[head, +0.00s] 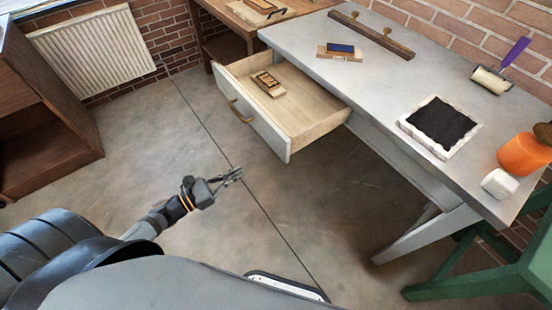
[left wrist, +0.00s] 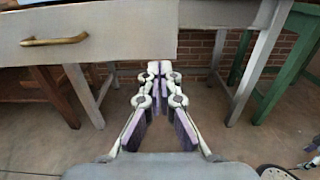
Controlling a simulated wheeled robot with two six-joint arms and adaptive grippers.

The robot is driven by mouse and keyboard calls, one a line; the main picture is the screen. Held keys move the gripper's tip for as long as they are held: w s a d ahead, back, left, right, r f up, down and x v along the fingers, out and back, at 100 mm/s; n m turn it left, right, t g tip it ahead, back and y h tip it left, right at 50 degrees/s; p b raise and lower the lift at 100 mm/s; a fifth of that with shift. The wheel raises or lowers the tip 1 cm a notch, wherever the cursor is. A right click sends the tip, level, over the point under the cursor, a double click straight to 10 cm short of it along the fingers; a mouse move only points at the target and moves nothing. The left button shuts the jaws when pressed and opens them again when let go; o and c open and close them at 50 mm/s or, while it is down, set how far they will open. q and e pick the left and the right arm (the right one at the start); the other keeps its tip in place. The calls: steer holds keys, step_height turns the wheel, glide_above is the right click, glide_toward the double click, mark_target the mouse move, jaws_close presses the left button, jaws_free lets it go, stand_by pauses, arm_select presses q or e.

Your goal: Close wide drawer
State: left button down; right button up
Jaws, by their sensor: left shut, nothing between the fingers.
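The wide drawer (head: 268,125) is pulled out from the grey table (head: 362,62) in the head view. It has a pale front, a wooden inside and a brass handle (head: 240,112). A small wooden block (head: 268,84) lies inside it. In the left wrist view the drawer front (left wrist: 120,28) fills the upper left, with its handle (left wrist: 54,40). My left gripper (head: 236,176) is shut and empty, in front of and below the drawer, apart from it. Its fingers also show in the left wrist view (left wrist: 160,70).
On the table top are a black pad (head: 440,124), a roller (head: 494,78), an orange jar (head: 524,154) and a white block (head: 500,184). A green stool (head: 490,278) stands at right, a brown cabinet (head: 40,120) at left. The floor before the drawer is clear.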

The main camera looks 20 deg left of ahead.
mark_target(279, 148)
arm_select(q)
steer(key=p+x, duration=0.1)
steer(key=x, duration=1.1)
steer(key=shift+w+d+r, duration=0.15)
steer(key=shift+w+d, duration=0.35)
steer(key=shift+w, duration=0.05)
arm_select(e)
steer(key=shift+s+d+r, duration=0.4)
steer(key=shift+s+r, duration=0.05)
steer(key=shift+s, duration=0.1)
